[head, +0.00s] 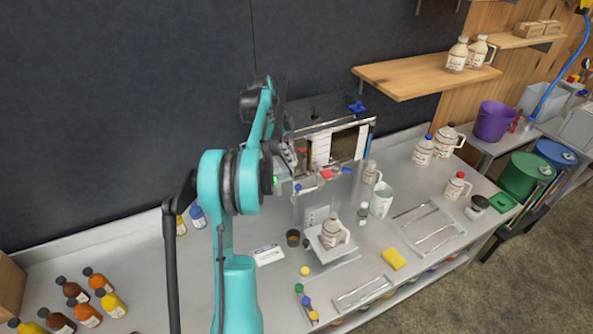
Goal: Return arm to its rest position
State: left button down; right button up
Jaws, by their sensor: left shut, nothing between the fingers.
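My left arm rises through the middle of the head view in teal and dark grey. Its left gripper (291,157) is at the left side of the syrup evaporator (345,142), shut with nothing held. The arm's own links partly cover the gripper, and I cannot tell whether it touches the evaporator. The evaporator is a metal box with a dark front window, red and blue handles and a blue knob on top. My right gripper is not in view.
A syrup jug (332,235) stands on a small platform before the evaporator. A white mug (381,200), yellow sponge (394,259) and metal tray (428,228) sit to the right. Several small bottles (86,314) stand at lower left. A wooden shelf (418,77) overhangs the counter.

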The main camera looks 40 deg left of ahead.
pick_arm(q)
jog(key=shift+s+a+r, duration=0.1)
jog(key=shift+a+r, duration=0.05)
jog(key=shift+r, duration=0.45)
jog(key=s+d+r+n+t+y+b, duration=0.1)
jog(key=s+d+n+b, duration=0.15)
jog(key=d, duration=0.85)
jog(key=s+d+n+t+y+b, duration=0.1)
jog(key=s+d+n+y+b, duration=0.2)
jog(key=d, duration=0.8)
jog(key=s+d+f+n+t+b, duration=0.2)
jog(key=s+d+f+n, duration=0.5)
jog(key=s+d+f, duration=0.4)
jog(key=s+d+t, duration=0.1)
jog(key=s+d, duration=0.1)
jog(key=d, duration=0.1)
jog(key=shift+s+f+t+b, duration=0.3)
jog(key=shift+s+f, duration=0.05)
jog(key=shift+f, duration=0.05)
